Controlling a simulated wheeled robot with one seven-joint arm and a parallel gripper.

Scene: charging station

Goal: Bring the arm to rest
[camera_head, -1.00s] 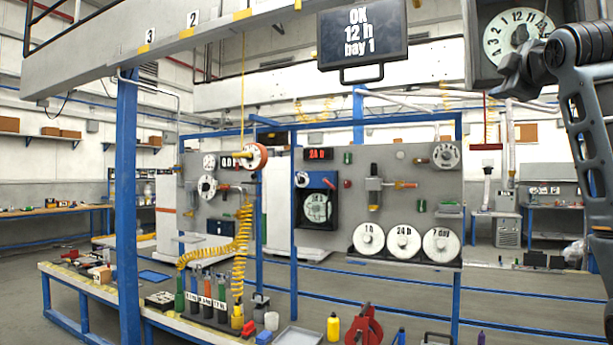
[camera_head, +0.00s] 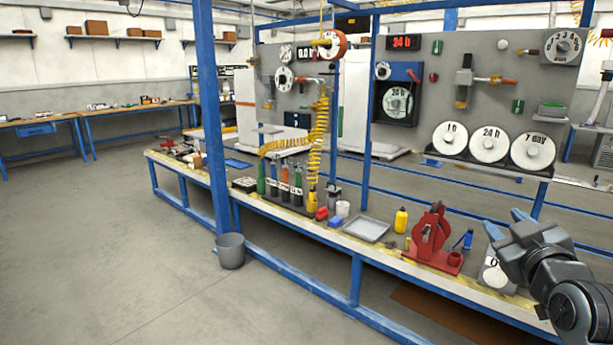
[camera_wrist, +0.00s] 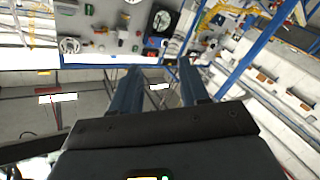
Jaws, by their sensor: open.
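My gripper (camera_head: 506,237) shows at the lower right of the head view, in front of the near right part of the bench. Its two blue fingers are apart, pointing up and to the left. In the wrist view the same fingers of my gripper (camera_wrist: 157,80) stand apart with nothing between them. The dark arm links behind it run down to the lower right corner of the head view. A white labelled item (camera_head: 494,273) on the bench is partly hidden behind the gripper.
A long bench (camera_head: 325,237) holds a red reel device (camera_head: 432,235), a yellow bottle (camera_head: 401,220), a grey tray (camera_head: 361,229) and several cylinders. Grey panels with dials (camera_head: 484,145) stand behind it. A grey bucket (camera_head: 231,251) is on the floor. The floor at left is clear.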

